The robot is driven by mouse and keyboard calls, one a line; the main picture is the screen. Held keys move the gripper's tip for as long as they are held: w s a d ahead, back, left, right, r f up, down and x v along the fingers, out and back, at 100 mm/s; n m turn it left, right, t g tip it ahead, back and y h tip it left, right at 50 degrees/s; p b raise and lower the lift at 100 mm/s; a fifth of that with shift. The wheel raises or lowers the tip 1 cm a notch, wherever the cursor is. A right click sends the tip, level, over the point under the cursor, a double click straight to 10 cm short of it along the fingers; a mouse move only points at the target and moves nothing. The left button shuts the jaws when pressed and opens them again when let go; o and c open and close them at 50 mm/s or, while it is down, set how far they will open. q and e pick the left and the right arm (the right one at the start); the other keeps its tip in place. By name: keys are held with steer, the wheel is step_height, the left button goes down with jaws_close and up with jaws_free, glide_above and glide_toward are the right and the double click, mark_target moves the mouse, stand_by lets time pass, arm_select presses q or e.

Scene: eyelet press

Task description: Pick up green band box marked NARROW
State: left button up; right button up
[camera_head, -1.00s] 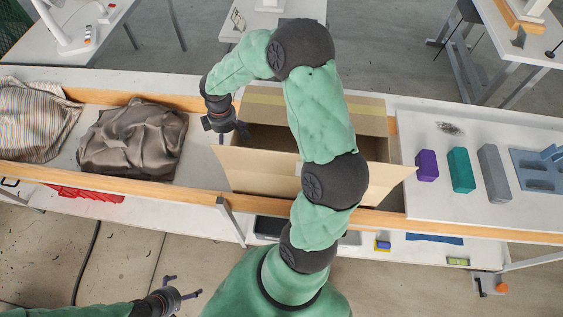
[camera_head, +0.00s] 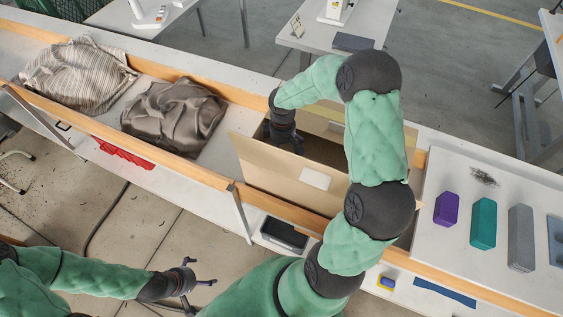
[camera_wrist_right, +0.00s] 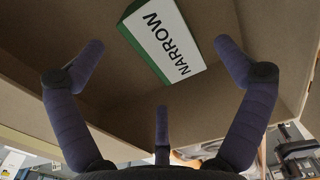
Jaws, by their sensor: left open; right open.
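In the right wrist view, the green band box (camera_wrist_right: 165,42) marked NARROW lies inside the cardboard carton, its white labelled face and green edge showing. My right gripper (camera_wrist_right: 158,62) is open, its fingers spread on either side of the box in that view, with no visible contact. In the head view, my right gripper (camera_head: 287,148) reaches down into the open carton (camera_head: 275,180); its fingertips and the box are hidden there. My left gripper (camera_head: 203,272) is open and empty in front of the table, at the lower left.
Purple (camera_head: 446,209), teal (camera_head: 483,223) and grey (camera_head: 520,238) blocks stand on the white board at the right. A crumpled brown cloth (camera_head: 175,118) and a striped cloth (camera_head: 78,75) lie left of the carton. The carton's walls and flaps surround my right gripper.

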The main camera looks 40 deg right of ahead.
steer(key=f, duration=0.2)
steer(key=f+b, duration=0.1)
steer(key=f, duration=0.2)
steer(key=shift+w+d, duration=0.15)
steer(key=shift+w, duration=0.05)
steer(key=c, duration=1.1)
